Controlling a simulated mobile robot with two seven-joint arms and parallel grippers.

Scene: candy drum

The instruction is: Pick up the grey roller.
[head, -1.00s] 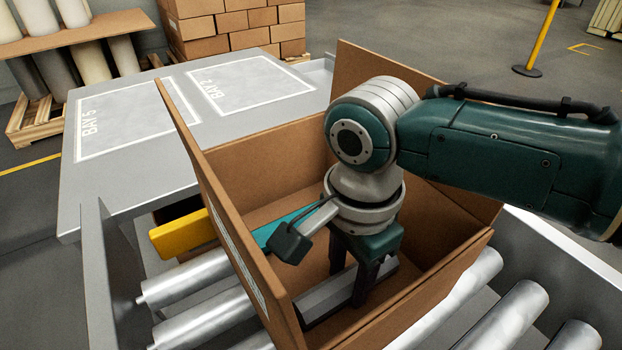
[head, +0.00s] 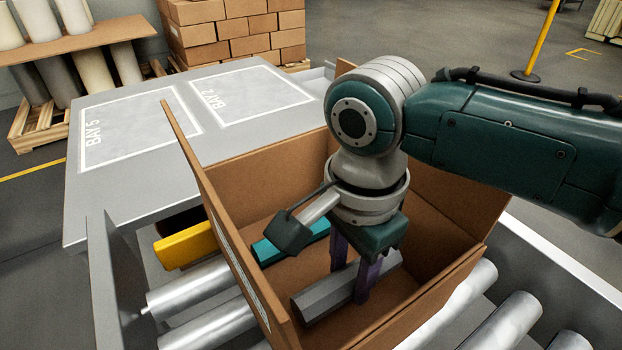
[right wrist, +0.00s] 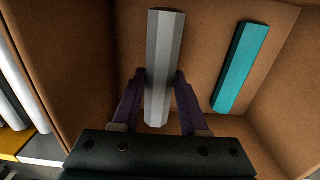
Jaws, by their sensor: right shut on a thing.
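The grey roller (head: 328,299) is a long faceted bar low inside the open cardboard box (head: 185,136). My right gripper (head: 352,285) reaches down into the box and is shut on the grey roller, one finger on each side. In the right wrist view the grey roller (right wrist: 163,60) runs between the two purple fingers of the gripper (right wrist: 160,88). Whether the roller touches the box floor I cannot tell. My left gripper is not in view.
A teal bar (head: 290,243) lies in the box beside the roller; it also shows in the right wrist view (right wrist: 241,68). The box walls surround the gripper closely. Metal conveyor rollers (head: 190,287) and a yellow block (head: 186,247) lie outside. A table with marked bays (head: 140,195) stands behind.

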